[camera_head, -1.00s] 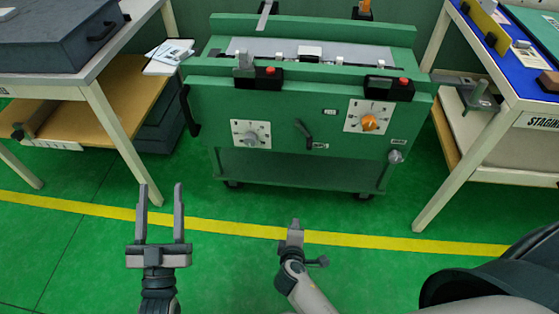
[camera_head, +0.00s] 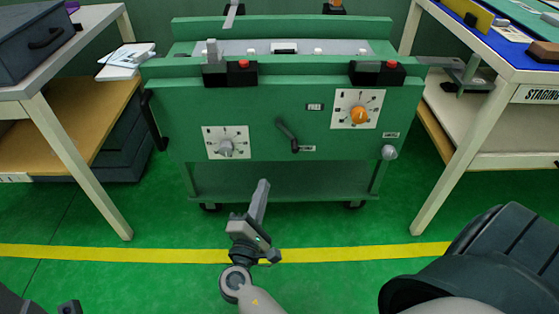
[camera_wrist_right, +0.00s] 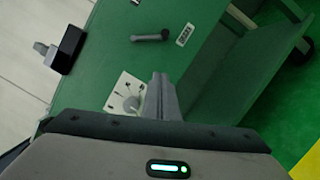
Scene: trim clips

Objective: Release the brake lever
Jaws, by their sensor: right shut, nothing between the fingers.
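A dark lever (camera_head: 288,137) sits on the front panel of the green machine (camera_head: 270,165), between two dials. It leans up and to the left from its pivot, with a small label beside the pivot. In the right wrist view the lever (camera_wrist_right: 150,37) lies beyond the fingertips, apart from them. My right gripper (camera_head: 262,187) is shut and empty, pointing up toward the panel from in front of and below the lever. Its closed fingers (camera_wrist_right: 161,88) partly cover a white dial plate in the wrist view. Only dark parts of what seems my left gripper (camera_head: 69,307) show at the bottom left.
The panel holds a grey-knob dial (camera_head: 227,143), an orange-knob dial (camera_head: 357,110) and a round grey knob (camera_head: 389,152). Black blocks with red buttons (camera_head: 378,72) sit along the top edge. Tables flank the machine. The green floor in front is clear.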

